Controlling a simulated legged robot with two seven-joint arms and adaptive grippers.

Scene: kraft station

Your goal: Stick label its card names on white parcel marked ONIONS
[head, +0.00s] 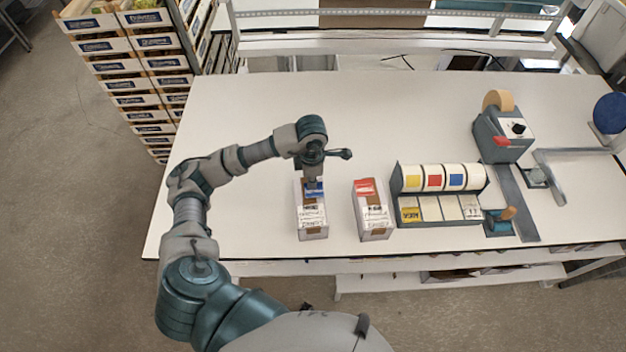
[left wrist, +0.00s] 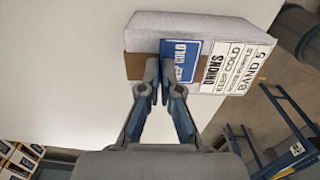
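The white parcel marked ONIONS (left wrist: 195,28) stands on the table, also visible in the head view (head: 312,232). Its card (left wrist: 235,68) reads ONIONS, KEEP COLD, a line too small to read, and BAND 5. A blue COLD label (left wrist: 187,58) lies flat against the parcel's face beside the card, over brown tape. My left gripper (left wrist: 160,72) has its fingertips close together at the label's edge and appears shut on it. In the head view the left gripper (head: 313,172) is at the parcel's far end. My right gripper is not in view.
A second white parcel (head: 373,222) with a red label stands just right. A label dispenser (head: 440,190) with yellow, red and blue rolls is farther right, then a tape machine (head: 503,135). Stacked crates (head: 130,75) stand back left. The table's left part is clear.

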